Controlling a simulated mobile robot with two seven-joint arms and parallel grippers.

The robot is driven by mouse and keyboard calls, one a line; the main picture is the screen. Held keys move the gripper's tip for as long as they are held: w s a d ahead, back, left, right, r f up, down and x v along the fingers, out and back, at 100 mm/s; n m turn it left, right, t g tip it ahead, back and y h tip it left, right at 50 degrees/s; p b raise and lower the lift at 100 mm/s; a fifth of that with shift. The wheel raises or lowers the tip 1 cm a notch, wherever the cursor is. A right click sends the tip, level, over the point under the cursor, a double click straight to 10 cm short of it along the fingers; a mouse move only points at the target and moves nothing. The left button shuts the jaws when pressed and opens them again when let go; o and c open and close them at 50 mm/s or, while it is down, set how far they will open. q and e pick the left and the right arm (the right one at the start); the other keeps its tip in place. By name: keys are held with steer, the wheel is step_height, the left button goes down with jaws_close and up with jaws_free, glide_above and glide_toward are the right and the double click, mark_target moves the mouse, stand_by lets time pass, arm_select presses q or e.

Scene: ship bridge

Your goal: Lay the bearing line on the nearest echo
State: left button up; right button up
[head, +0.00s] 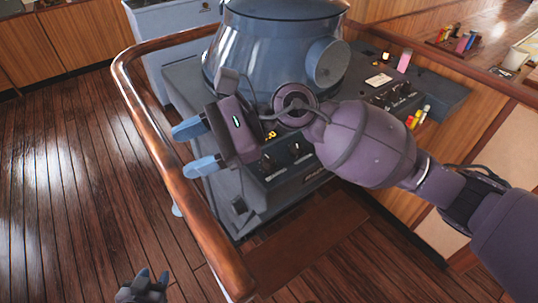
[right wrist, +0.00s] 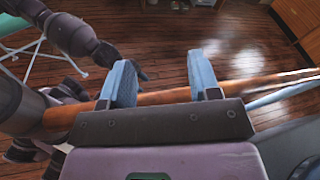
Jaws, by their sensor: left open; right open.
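The radar console (head: 235,205) stands inside a curved wooden handrail, with a large blue-grey viewing hood (head: 265,60) on top. The screen, with any echo or bearing line, is hidden by the hood. Small knobs (head: 294,148) sit on the sloping front panel below the hood. My right gripper (head: 188,147) is open and empty, in front of the hood at the console's left side, fingers pointing left. Its two blue fingers (right wrist: 162,80) also show apart in the right wrist view, with the rail behind them. My left gripper (head: 152,279) is open and low at the bottom edge, away from the console.
The wooden handrail (head: 150,120) curves around the console's left side. Dark control boxes with knobs (head: 395,92), a pink cylinder (head: 404,60) and red and yellow items (head: 415,118) are right of the hood. The plank floor (head: 70,180) at left is clear.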

steer(key=w+d+f+n+t+h, duration=0.2)
steer(key=w+d+f+n+h, duration=0.25)
steer(key=h, duration=0.35)
steer(key=n+t+h, duration=0.3)
steer(key=n+h, duration=0.1)
steer(key=h, duration=0.3)
glide_toward(269, 158)
steer(key=shift+m, duration=0.25)
steer(key=f, duration=0.4)
steer(key=f+p, duration=0.1)
steer(key=f, duration=0.4)
steer(key=shift+s+d+f, duration=0.15)
steer(key=shift+s+f, duration=0.05)
steer(key=c, duration=0.9)
